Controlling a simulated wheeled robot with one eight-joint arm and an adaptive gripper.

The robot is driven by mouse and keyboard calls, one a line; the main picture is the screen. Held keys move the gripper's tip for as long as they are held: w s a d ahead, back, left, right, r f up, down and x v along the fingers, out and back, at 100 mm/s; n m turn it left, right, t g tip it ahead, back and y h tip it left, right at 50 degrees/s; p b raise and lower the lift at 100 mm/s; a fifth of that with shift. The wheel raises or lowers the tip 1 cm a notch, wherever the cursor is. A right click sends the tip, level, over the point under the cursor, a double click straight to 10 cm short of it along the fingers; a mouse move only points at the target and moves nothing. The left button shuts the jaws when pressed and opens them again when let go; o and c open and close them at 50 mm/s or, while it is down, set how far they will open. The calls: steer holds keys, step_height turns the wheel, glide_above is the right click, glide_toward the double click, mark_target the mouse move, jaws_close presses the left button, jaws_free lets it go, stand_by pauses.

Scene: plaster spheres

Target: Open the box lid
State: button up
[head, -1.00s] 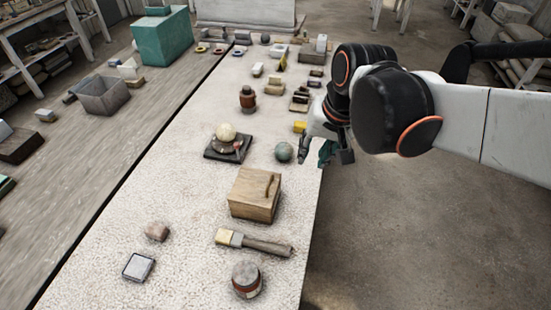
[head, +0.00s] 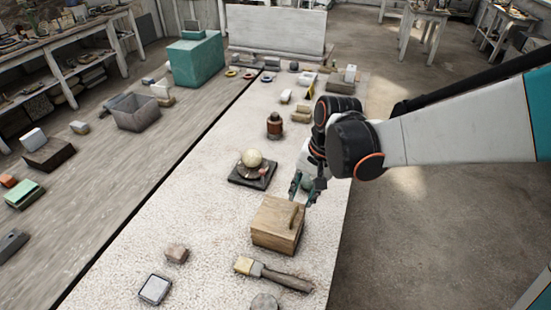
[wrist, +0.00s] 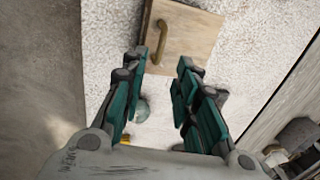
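A wooden box (head: 272,234) with a flat lid and a curved handle (head: 293,215) sits on the white speckled table, its lid shut. It also shows at the top of the wrist view, with the lid (wrist: 187,36) and the brass-coloured handle (wrist: 159,42) in sight. My gripper (head: 302,188) is just beyond the box's far right side in the head view, near the handle but apart from it. In the wrist view the two teal fingers of my gripper (wrist: 160,72) are spread with nothing between their tips. The handle lies ahead of the fingertips.
A brush (head: 273,274) lies in front of the box. A pale ball (head: 253,158) rests on a dark stand (head: 241,178) behind it. The table's right edge is close beside the box.

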mark_target(295, 211)
steer(key=f, duration=0.2)
steer(key=a+f+b, duration=0.1)
steer(key=f, duration=0.4)
steer(key=shift+w+a+b, duration=0.15)
steer(key=shift+w+b, duration=0.05)
steer(key=shift+b, duration=0.15)
steer(key=shift+c, duration=0.5)
jaws_close()
